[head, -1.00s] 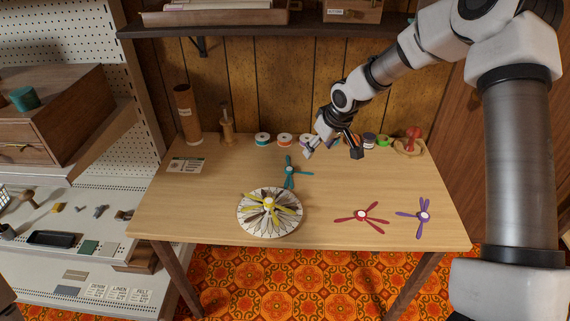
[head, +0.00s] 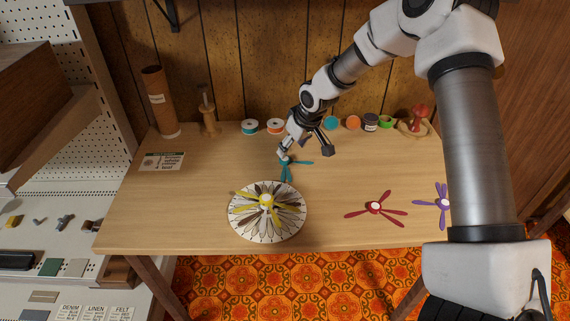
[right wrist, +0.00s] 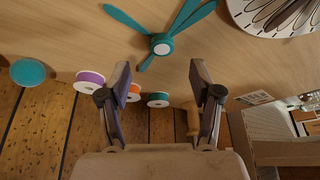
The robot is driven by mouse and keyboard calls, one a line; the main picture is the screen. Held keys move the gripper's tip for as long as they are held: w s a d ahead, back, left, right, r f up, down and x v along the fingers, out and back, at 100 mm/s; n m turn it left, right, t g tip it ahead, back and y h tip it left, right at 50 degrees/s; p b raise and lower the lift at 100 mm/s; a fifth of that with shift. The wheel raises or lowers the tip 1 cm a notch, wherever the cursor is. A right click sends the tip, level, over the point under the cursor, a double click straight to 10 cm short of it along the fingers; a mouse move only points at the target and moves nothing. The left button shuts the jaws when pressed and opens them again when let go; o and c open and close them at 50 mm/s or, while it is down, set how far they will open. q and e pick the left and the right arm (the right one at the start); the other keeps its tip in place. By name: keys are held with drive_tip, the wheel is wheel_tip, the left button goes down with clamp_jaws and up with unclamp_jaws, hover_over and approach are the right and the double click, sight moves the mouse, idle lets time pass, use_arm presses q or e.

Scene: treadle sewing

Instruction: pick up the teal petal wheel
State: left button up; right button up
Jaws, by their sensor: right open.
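The teal petal wheel (head: 286,172) lies on the table behind the round patterned disc, partly hidden by my right gripper in the head view. In the right wrist view the teal petal wheel (right wrist: 162,44) shows its pale hub and three long petals, ahead of the fingertips. My right gripper (head: 305,152) is open and above the far side of the wheel, with nothing between its fingers. It also shows in the right wrist view (right wrist: 160,75). My left gripper is not in view.
A yellow petal wheel (head: 266,201) sits on the round patterned disc (head: 240,226). A red petal wheel (head: 374,207) and a purple one (head: 442,203) lie to the right. Thread spools (head: 276,126) line the back, beside a brown tube (head: 158,100).

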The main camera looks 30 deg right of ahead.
sight(286, 159)
drive_tip(key=x, duration=0.5)
drive_tip(key=shift+w+a+f, duration=0.1)
drive_tip(key=shift+w+f, duration=0.05)
drive_tip(key=shift+f, duration=0.2)
drive_tip(key=shift+r, duration=0.15)
drive_tip(key=shift+c, duration=1.3)
drive_tip(key=c, duration=0.6)
drive_tip(key=shift+c, duration=0.2)
wheel_tip(286, 159, up, 12)
drive_tip(key=p, duration=0.2)
